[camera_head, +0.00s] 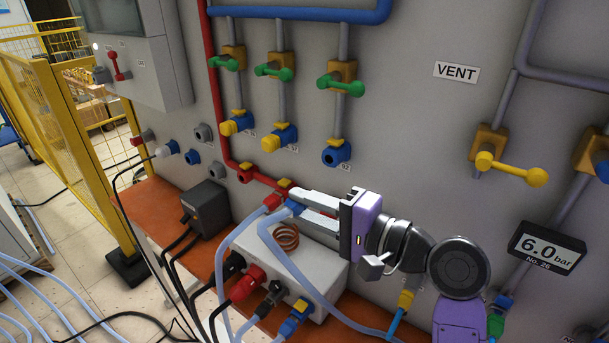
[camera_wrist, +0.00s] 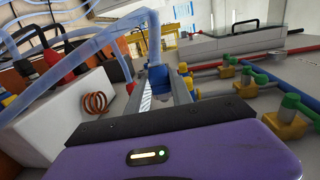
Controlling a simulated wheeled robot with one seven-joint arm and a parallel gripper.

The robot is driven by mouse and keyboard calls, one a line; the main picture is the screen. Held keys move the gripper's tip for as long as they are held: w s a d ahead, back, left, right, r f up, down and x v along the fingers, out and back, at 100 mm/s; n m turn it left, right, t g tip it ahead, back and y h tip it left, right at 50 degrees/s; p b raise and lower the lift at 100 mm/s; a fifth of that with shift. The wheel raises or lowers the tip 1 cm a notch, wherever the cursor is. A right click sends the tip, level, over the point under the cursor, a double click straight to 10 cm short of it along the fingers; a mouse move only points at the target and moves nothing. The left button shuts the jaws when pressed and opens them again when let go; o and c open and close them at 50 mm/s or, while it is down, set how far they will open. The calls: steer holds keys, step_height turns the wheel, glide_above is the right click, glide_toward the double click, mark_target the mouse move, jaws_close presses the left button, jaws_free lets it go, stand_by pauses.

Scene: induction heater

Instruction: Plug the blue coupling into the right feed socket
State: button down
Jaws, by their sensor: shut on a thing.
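My gripper (camera_head: 300,207) is shut on the blue coupling (camera_head: 292,206), in front of the wall and above the white box. In the wrist view, the blue coupling (camera_wrist: 158,80) is between the two fingers (camera_wrist: 165,92), with a pale blue hose (camera_wrist: 153,35) bending away from it. The blue socket (camera_head: 335,153) at the right end of the upper socket row is uncovered. It is up and to the right of the coupling, apart from it. The two sockets to its left carry yellow caps (camera_head: 279,137). I cannot make out the coupling's mating end.
Green-handled valves (camera_head: 341,84) sit above the sockets. A red coupling (camera_head: 272,200) with a hose is close left of my fingers. The white box (camera_head: 318,270) with a copper coil (camera_head: 286,236) and several hoses is below. A yellow-handled valve (camera_head: 512,170) is at right.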

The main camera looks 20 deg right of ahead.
steer(key=shift+t+y, duration=0.4)
step_height(320, 180, up, 4)
steer(key=shift+d+r, duration=0.15)
steer(key=shift+d, duration=0.1)
steer(key=shift+w+d+b, duration=0.15)
steer(key=shift+w+d, duration=0.35)
steer(key=shift+d, duration=0.3)
steer(key=shift+w+d+b, duration=0.1)
steer(key=shift+w+d, duration=0.45)
steer(key=shift+d, duration=0.2)
steer(key=shift+w+d+b, duration=0.15)
steer(key=shift+w+d, duration=0.35)
steer(key=shift+d, duration=0.3)
steer(key=shift+p, duration=0.7)
stand_by(0.3)
steer(key=shift+w+d, duration=0.3)
steer(key=shift+d, duration=0.2)
stand_by(0.6)
steer(key=c, duration=1.1)
jaws_free()
steer(key=shift+o, duration=0.2)
